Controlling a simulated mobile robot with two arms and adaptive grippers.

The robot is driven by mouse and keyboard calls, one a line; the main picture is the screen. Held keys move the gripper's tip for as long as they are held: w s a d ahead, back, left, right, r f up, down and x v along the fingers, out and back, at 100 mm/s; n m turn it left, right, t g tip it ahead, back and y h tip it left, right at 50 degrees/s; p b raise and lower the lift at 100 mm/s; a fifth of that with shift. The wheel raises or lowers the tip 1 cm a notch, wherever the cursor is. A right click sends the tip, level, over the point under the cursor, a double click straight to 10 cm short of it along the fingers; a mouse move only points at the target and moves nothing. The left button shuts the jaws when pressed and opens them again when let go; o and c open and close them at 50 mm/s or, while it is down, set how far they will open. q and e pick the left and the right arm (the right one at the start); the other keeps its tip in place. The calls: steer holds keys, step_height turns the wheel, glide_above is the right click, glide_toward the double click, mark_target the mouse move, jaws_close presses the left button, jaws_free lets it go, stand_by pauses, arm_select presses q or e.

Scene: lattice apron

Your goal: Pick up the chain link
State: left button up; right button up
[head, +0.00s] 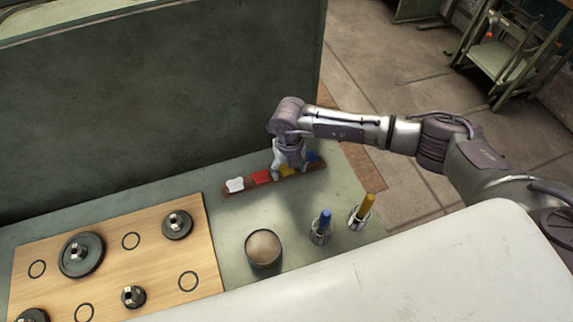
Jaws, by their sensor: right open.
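I cannot make out a clear chain link in the head view. A narrow wooden strip (246,190) on the bench holds a row of small pieces: a white one (235,184), a red one (262,177), a yellow one (287,170) and a blue one (312,157). My right gripper (290,173) points down over the strip at the yellow piece, its fingers open and apart. The gripper partly hides the yellow and blue pieces. I cannot tell whether the fingers touch anything. My left gripper is out of view.
A tall green panel (160,100) stands behind the strip. In front are a round container (263,248) and two metal holders with a blue peg (325,221) and a yellow peg (365,206). A wooden board (105,262) with dark discs lies at left.

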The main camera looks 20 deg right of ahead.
steer(key=shift+f, duration=0.75)
steer(key=c, duration=1.2)
steer(key=shift+c, duration=0.6)
steer(key=shift+w+r, duration=0.1)
steer(key=shift+r, duration=0.05)
